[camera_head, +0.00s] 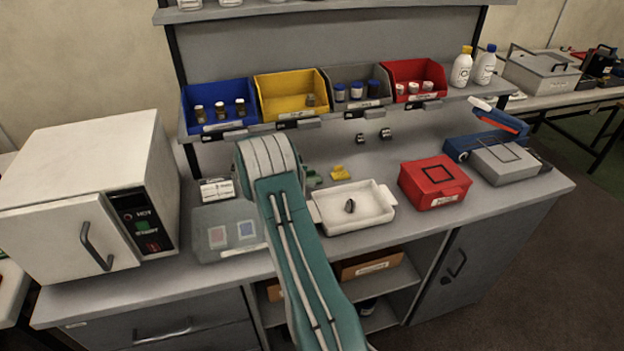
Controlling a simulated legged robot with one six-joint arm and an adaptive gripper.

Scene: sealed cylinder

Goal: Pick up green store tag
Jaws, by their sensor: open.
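A small green piece (313,178), which looks like the green store tag, lies on the bench just right of my arm's upper end. It is partly hidden by my arm, and its outline is too small to read clearly. A yellow tag (340,173) lies to its right. My teal and white arm reaches up over the bench from the bottom middle. My gripper is hidden behind the arm's upper end, so its distance from the green piece cannot be told.
A white tray (381,217) with a small dark object stands in front of the tags. A red box (434,184) stands right of it. A clear case (208,250) lies left of my arm, beside a white oven (62,177). Coloured bins line the shelf (345,112) behind.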

